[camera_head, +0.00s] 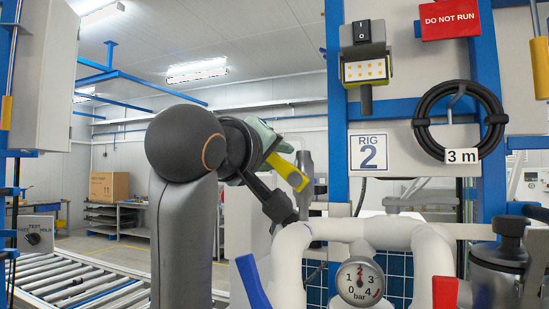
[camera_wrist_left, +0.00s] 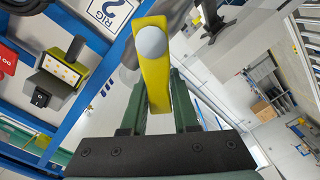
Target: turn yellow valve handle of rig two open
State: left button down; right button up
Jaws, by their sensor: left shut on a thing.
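The yellow valve handle (camera_head: 288,170) shows in the head view left of the rig two sign (camera_head: 368,152), slanting down to the right above white pipes (camera_head: 340,228). My left gripper (camera_head: 270,142) reaches it from the left and is shut on it. In the left wrist view the handle (camera_wrist_left: 155,75) stands between the two green fingers of my left gripper (camera_wrist_left: 159,100), with a round grey cap (camera_wrist_left: 151,43) at its far end. The valve body is partly hidden behind my gripper and arm. My right gripper is not in view.
A blue handle (camera_head: 253,282) and a red handle (camera_head: 445,292) flank the pressure gauge (camera_head: 360,283) below. A blue upright (camera_head: 336,100), a switch box (camera_head: 364,70) and a coiled black hose (camera_head: 425,112) are to the right. A roller conveyor (camera_head: 85,285) lies at lower left.

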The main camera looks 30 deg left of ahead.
pick_arm(q)
jog(key=c, duration=0.7)
grip_release()
